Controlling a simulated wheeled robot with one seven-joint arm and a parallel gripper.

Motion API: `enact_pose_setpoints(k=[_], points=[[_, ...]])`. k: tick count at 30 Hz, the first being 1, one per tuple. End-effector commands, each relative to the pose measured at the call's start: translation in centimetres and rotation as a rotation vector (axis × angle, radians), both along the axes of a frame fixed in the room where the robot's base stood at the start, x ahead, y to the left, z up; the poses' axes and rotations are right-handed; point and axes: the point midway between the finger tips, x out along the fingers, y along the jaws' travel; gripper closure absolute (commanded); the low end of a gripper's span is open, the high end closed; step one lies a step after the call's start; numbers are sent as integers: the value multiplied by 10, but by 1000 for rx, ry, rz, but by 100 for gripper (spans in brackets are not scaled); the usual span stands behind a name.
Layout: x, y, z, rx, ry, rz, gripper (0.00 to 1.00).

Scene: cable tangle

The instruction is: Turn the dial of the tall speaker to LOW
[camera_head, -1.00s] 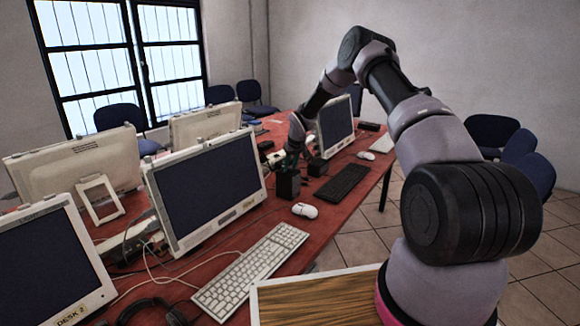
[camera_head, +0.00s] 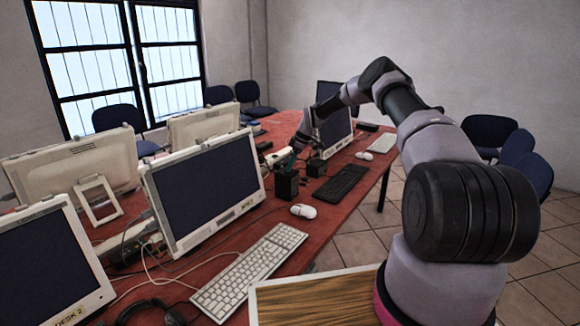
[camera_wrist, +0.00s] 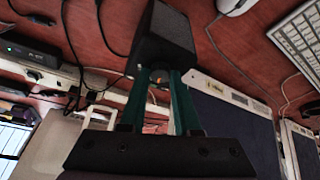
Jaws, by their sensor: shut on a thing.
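A black box-shaped speaker (camera_head: 286,187) stands on the red table between the monitors. A second, lower black box (camera_head: 316,167) is just behind it to the right. My gripper (camera_head: 282,161) has teal fingers and is at the top rear of the nearer speaker. In the wrist view, the fingertips (camera_wrist: 160,78) are shut at the edge of a dark box, the speaker (camera_wrist: 168,38). A small round part, likely the dial (camera_wrist: 158,76), shows between them. The dial's marks and pointer cannot be read, so its setting cannot be told.
A monitor (camera_head: 208,185) stands left of the speaker, and another (camera_head: 335,130) beyond it. A black keyboard (camera_head: 340,184) and a white mouse (camera_head: 303,211) lie to the right. Loose cables (camera_wrist: 75,40) and a black device with a green light (camera_wrist: 30,50) lie close by.

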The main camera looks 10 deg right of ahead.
Motion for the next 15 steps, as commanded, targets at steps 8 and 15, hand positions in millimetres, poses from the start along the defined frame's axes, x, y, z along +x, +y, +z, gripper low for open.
enact_pose_setpoints(k=[8, 15], points=[[4, 0, 0, 0, -2, 259, 100], [5, 1, 0, -2, -3, 477, 100]])
